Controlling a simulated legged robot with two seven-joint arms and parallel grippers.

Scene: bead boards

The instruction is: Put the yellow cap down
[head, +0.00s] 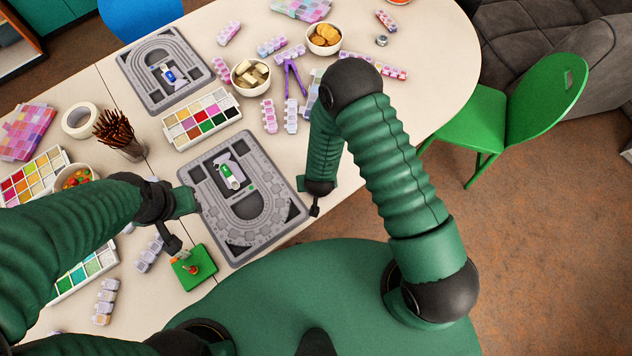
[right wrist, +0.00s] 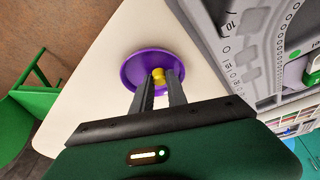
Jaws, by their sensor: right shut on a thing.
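In the right wrist view the yellow cap (right wrist: 159,77) is between the fingertips of my right gripper (right wrist: 158,82), which is shut on it. Behind it in that view is a round purple dish (right wrist: 134,66) on the pale table. I cannot tell whether the cap touches the dish. In the head view my right gripper (head: 315,207) points down by the table's near edge, right of the near bead board; the cap and the dish are hidden there. My left gripper (head: 180,222) is over the table left of that board; its jaw opening is unclear.
The near grey bead board (head: 285,185) holds a white and green item. A green square pad (head: 186,280) with a small orange item lies below my left gripper. Bead palettes (head: 202,118), bowls (head: 250,86) and purple pliers (head: 293,75) crowd the table farther back.

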